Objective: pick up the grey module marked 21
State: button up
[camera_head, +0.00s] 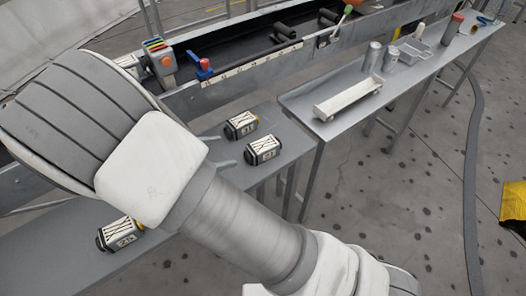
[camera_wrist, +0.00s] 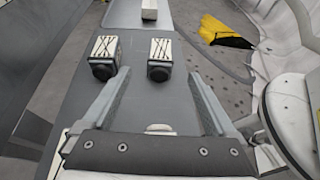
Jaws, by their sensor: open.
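Three dark modules with pale, black-marked tops sit on the near grey bench. In the head view one is at the back (camera_head: 241,124), one just in front of it (camera_head: 262,149), and one at the lower left (camera_head: 121,234), partly behind my arm. The numbers are too small to read, so I cannot tell which is 21. My gripper (camera_head: 219,152) is open; its fingertips show left of the back pair. In the wrist view its fingers (camera_wrist: 152,80) are spread and empty, with two modules (camera_wrist: 104,55) (camera_wrist: 160,58) beyond them, apart from the fingers.
The grey bench (camera_wrist: 140,100) has bare surface between the fingers and the two modules. A second table (camera_head: 330,135) holds a white tray (camera_head: 348,97) and metal cylinders (camera_head: 372,57). A dark railed trough (camera_head: 235,50) runs behind the bench. A yellow item (camera_head: 514,208) lies at the right.

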aim_at(263, 145)
jog(key=b+x, duration=0.3)
jog(key=x, duration=0.8)
jog(key=shift+d, duration=0.15)
grip_shut()
jog(key=shift+r, duration=0.1)
